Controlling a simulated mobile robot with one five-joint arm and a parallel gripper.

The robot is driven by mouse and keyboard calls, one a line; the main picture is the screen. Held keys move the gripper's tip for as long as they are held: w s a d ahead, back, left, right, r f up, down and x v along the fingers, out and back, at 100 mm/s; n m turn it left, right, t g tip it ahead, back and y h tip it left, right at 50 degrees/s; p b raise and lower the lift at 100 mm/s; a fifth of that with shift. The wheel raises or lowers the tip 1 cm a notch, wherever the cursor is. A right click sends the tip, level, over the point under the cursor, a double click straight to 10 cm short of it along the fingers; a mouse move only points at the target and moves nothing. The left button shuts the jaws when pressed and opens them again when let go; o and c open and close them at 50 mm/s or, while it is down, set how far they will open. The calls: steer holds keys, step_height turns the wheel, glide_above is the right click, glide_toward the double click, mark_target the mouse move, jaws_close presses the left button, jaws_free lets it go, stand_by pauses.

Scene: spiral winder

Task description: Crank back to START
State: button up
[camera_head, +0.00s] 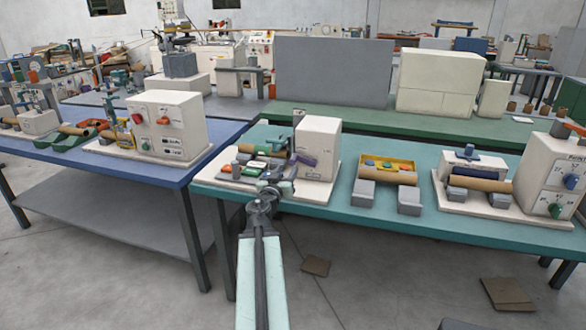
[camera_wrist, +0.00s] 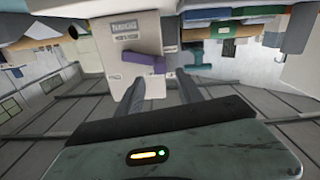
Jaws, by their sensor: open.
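The winder (camera_head: 318,140) is a white box on a white base plate on the teal table. A purple crank handle (camera_head: 306,159) sticks out at its lower left side. In the wrist view the purple handle (camera_wrist: 143,62) lies nearly level against a pale panel, ahead of the fingers. A small label plate (camera_wrist: 125,27) sits above it there; I cannot read its text surely. My gripper (camera_head: 270,187) is at the front edge of the base plate, left of the handle. In the wrist view my gripper (camera_wrist: 166,88) is open, and its fingers appear apart from the handle.
Small green and grey parts (camera_head: 262,163) crowd the base plate's left half. A yellow tray (camera_head: 388,170) with a brown roll and grey blocks stands to the right. Another white machine (camera_head: 560,170) is farther right. A blue table (camera_head: 190,170) stands to the left.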

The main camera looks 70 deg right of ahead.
mark_target(291, 162)
steer(key=d, duration=0.7)
steer(key=shift+w+d, duration=0.3)
steer(key=shift+d, duration=0.05)
steer(key=shift+c, duration=0.3)
jaws_close()
steer(key=shift+r, duration=0.1)
stand_by(0.6)
